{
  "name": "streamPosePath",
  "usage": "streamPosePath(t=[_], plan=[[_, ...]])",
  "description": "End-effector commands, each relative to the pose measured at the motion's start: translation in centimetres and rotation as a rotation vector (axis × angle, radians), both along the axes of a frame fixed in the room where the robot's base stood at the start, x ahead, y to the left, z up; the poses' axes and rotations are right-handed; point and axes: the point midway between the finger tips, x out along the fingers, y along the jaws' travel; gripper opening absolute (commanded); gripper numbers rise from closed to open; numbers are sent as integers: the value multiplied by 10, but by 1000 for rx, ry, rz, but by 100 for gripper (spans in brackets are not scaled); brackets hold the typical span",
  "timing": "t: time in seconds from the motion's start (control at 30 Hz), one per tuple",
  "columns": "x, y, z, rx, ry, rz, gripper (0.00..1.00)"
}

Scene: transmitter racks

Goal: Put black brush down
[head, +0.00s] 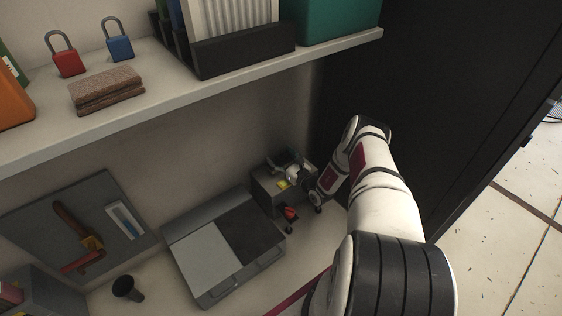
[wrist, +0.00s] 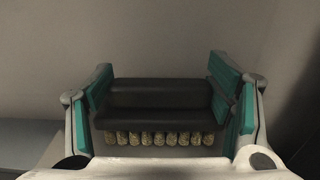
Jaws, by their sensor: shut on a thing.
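The black brush (wrist: 160,95) shows in the wrist view, a dark block with a row of short tan bristle tufts along its lower edge. My gripper (wrist: 163,80) is shut on it, with a teal pad at each end of the brush. The brush is held in front of a plain pale wall. In the head view my arm bends down toward the grey box (head: 268,193) at the back right of the lower surface. My fingers and the brush are too small and too covered there to make out clearly.
A grey case (head: 190,232) lies left of the box. A small red and black item (head: 290,213) sits before the box. A black cup (head: 126,288) and a grey tool board (head: 40,217) are further left. The upper shelf (head: 150,104) overhangs; a dark cabinet (head: 430,90) stands right.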

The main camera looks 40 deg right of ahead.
Motion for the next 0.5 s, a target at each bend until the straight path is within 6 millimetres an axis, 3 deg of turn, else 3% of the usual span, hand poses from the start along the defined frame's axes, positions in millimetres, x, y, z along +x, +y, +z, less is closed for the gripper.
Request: streamPosePath(t=[0.4,0.43,0.5], plan=[[0,-1,-6,0,0,-1,45],[0,-1,-6,0,0,-1,78],[0,-1,-6,0,0,-1,94]])
